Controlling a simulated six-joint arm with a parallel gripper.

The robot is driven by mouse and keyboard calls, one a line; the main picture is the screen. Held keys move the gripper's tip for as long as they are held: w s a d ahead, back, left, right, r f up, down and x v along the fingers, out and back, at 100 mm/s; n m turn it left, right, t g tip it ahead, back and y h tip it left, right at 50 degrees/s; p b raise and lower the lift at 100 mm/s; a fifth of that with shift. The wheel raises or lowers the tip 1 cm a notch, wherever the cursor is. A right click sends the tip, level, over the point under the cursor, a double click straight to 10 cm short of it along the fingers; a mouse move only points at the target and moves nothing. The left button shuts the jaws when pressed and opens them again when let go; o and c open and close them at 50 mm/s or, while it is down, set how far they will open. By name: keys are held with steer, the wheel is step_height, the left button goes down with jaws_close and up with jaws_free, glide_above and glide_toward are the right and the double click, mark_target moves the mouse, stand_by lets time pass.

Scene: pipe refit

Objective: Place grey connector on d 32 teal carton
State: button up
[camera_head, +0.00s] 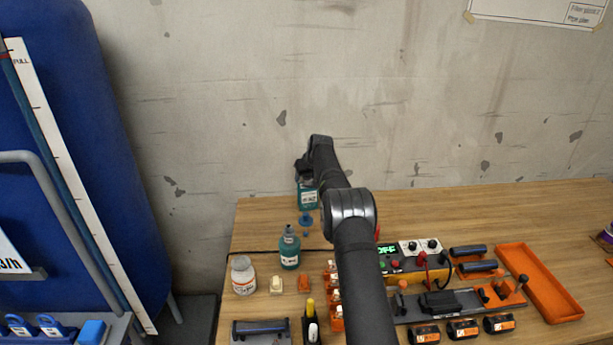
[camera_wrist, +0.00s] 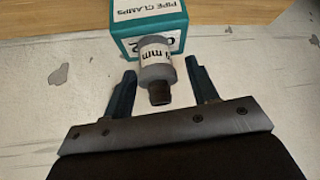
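The teal carton (camera_wrist: 122,36) shows at the top of the wrist view, with its lettering upside down. In the head view the teal carton (camera_head: 299,198) stands at the back of the table by the wall, partly behind my arm. The grey connector (camera_wrist: 155,72), with a white label and a dark narrow end, overlaps the carton's face and appears to rest on it; the contact is hidden. My gripper (camera_wrist: 160,70) is open, its fingers either side of the connector with a gap at each side. In the head view my gripper (camera_head: 302,168) is just above the carton.
A teal bottle (camera_head: 289,250) and a white jar (camera_head: 243,276) stand in front. A blue piece (camera_head: 306,219) lies just before the carton. An orange tray (camera_head: 538,284), a control panel and several black-orange parts fill the right. The wall (camera_head: 230,100) is close behind the carton.

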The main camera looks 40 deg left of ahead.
steer(key=shift+r, duration=0.25)
steer(key=v, duration=1.2)
steer(key=shift+f, duration=0.15)
stand_by(0.3)
steer(key=x, duration=1.2)
steer(key=shift+r, duration=0.9)
